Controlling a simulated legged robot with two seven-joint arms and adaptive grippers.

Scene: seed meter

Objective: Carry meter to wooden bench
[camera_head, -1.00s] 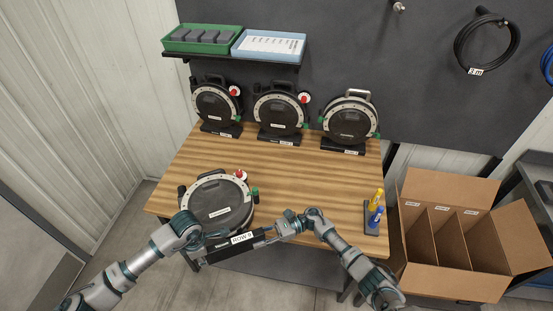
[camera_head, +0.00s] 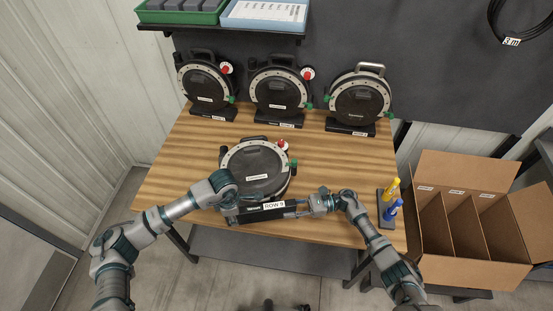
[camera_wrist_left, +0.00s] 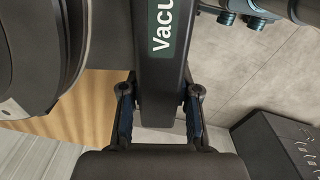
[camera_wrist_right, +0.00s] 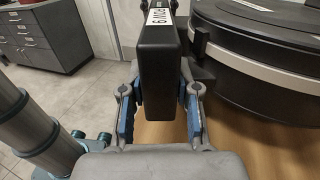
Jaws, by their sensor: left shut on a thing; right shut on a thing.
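The seed meter (camera_head: 256,170) is a round black disc with a pale ring, a red knob and a green part. It stands on a black base bar (camera_head: 262,211) labelled "ROW 9", at the front part of the wooden bench (camera_head: 190,150). My left gripper (camera_head: 232,212) is shut on the bar's left end; the left wrist view shows its fingers on either side of the bar (camera_wrist_left: 158,90). My right gripper (camera_head: 302,208) is shut on the bar's right end, also seen in the right wrist view (camera_wrist_right: 160,75). I cannot tell whether the bar touches the bench.
Several similar meters stand along the bench's back, including one at the right (camera_head: 360,98). A stand with yellow and blue markers (camera_head: 389,205) is at the right edge. An open divided cardboard box (camera_head: 470,225) is to the right. A shelf with green (camera_head: 180,14) and blue trays is above.

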